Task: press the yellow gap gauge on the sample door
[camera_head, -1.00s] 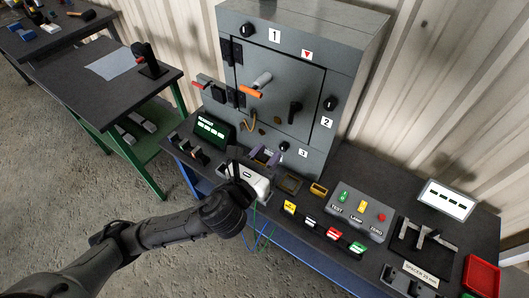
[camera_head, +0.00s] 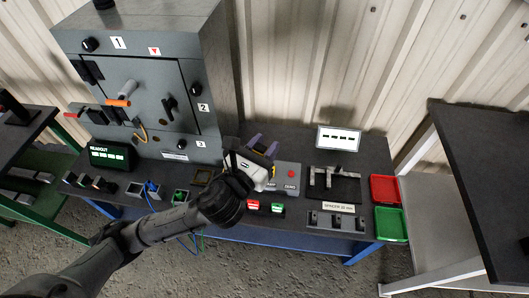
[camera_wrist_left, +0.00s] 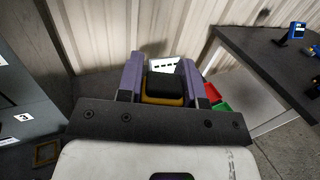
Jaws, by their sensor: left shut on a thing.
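My left gripper (camera_head: 263,147) has purple fingers and is raised over the workbench, in front of the button box and to the right of the grey cabinet. In the left wrist view its fingers (camera_wrist_left: 165,84) are shut on a block with a black top and a yellow lower part, the yellow gap gauge (camera_wrist_left: 164,100). The gauge is hard to make out in the head view. The sample door (camera_head: 146,97) is the grey panel on the cabinet front, closed, with an orange-tipped handle and a black knob. It stands left of the gripper, apart from it. My right gripper is out of view.
The button box (camera_head: 291,178) is partly hidden by my gripper. A white display (camera_head: 338,139), a spacer rack (camera_head: 333,187), a red tray (camera_head: 384,189) and a green tray (camera_head: 391,224) stand to the right. A readout (camera_head: 110,156) stands before the cabinet. Another table (camera_head: 490,170) is at far right.

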